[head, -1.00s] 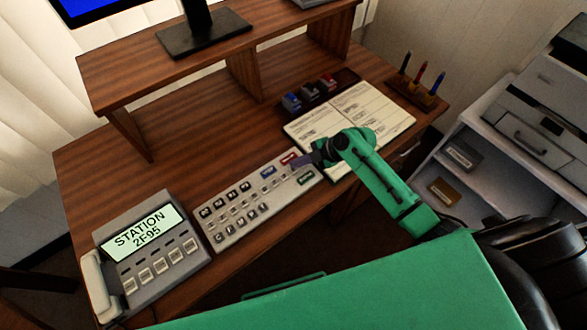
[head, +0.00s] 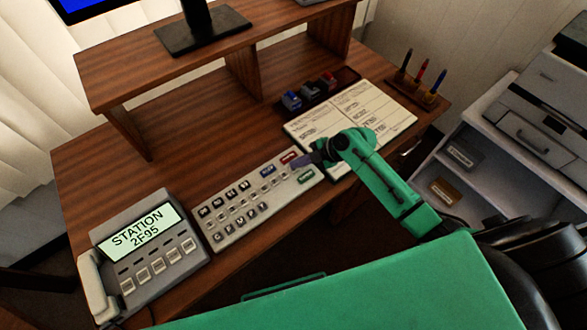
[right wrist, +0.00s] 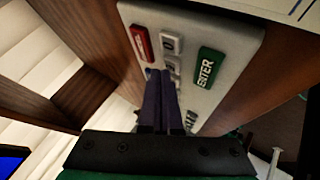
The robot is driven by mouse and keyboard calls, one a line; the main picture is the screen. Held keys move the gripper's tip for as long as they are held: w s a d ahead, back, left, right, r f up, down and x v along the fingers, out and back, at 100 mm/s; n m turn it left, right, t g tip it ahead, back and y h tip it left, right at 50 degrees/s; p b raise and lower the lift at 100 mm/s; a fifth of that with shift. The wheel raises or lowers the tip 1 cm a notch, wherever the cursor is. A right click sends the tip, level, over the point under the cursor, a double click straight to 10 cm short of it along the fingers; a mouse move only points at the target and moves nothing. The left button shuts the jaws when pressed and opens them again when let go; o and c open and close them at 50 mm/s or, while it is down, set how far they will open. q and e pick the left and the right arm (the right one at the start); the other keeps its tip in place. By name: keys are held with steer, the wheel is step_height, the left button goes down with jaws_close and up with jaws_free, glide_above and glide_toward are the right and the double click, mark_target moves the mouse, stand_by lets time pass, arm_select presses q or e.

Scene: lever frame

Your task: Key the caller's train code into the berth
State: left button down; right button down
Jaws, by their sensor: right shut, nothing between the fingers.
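A phone unit (head: 187,268) at the desk's front left shows "STATION 2F95" on its screen (head: 138,232). A grey keypad panel (head: 228,239) with rows of dark and light keys lies to its right. At its right end are a red key (head: 290,158) and a green key (head: 306,177). In the right wrist view the green key (right wrist: 207,68) reads ENTER and the red key (right wrist: 141,43) is beside small grey keys (right wrist: 168,45). My right gripper (head: 308,159) is shut and empty, its tips over the small grey keys between red and green. My left gripper is not in view.
An open book (head: 350,118) lies right of the panel. A dark tray (head: 318,88) with stamps and a pen stand (head: 418,92) are behind. A raised shelf (head: 215,60) carries a monitor stand (head: 203,33). Bare desk lies behind the panel.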

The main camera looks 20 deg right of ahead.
mark_target(258, 195)
steer(key=shift+f+b, duration=0.3)
steer(key=shift+b, duration=0.1)
stand_by(0.5)
steer(key=shift+r, duration=0.1)
steer(key=shift+r+p, duration=0.6)
steer(key=shift+r, duration=0.15)
steer(key=s+a+p, duration=0.1)
steer(key=a, duration=0.3)
steer(key=s+a+p, duration=0.1)
steer(key=s+a, duration=0.1)
steer(key=a, duration=0.2)
steer(key=s+a+p, duration=0.1)
steer(key=s+a, duration=0.1)
steer(key=a, duration=0.3)
steer(key=shift+s+p, duration=0.1)
steer(key=shift+p, duration=0.25)
steer(key=shift+s+a, duration=0.15)
steer(key=shift+a, duration=0.15)
steer(key=shift+f, duration=0.1)
